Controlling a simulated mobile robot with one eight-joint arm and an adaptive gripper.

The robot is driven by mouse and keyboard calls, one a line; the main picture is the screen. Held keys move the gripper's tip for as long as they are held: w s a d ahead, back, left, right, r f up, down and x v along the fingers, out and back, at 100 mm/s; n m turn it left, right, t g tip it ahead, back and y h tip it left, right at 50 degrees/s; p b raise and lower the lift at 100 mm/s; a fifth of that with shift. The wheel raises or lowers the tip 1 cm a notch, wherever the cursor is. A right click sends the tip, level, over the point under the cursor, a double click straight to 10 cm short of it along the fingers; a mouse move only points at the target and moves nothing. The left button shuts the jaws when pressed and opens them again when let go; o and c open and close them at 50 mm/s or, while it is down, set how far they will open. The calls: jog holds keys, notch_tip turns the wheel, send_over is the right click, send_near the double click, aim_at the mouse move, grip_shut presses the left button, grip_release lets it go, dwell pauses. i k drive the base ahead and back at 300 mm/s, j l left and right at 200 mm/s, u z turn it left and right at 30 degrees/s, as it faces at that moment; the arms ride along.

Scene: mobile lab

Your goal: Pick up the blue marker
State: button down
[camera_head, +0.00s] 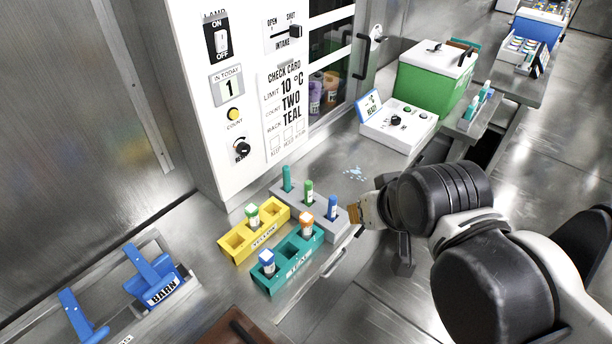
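The blue marker (332,208) stands upright in the right end of a grey holder (268,195) on the steel counter. A green marker (308,191) and a teal marker (287,178) stand in the same holder to its left. My gripper (355,213) is just right of the blue marker, low over the counter, with its tip pointing left at it. A small gap shows between them. The gripper is seen from the side and partly hidden by my arm, so whether its fingers are open or shut does not show.
A yellow rack (236,256) and a teal rack (291,281) with capped vials stand in front of the holder. Behind are a white control box (398,125), a white cabinet (215,150) and a green box (425,88). A small wet patch (353,172) lies on the counter.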

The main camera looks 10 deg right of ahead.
aim_at(332, 204)
jog(key=i+l, duration=0.1)
jog(key=l, duration=0.3)
jog(key=i+l+u, duration=0.1)
jog(key=l, duration=0.25)
jog(key=i+l, duration=0.15)
jog(key=l, duration=0.25)
jog(key=i+l+u, duration=0.1)
jog(key=l, duration=0.3)
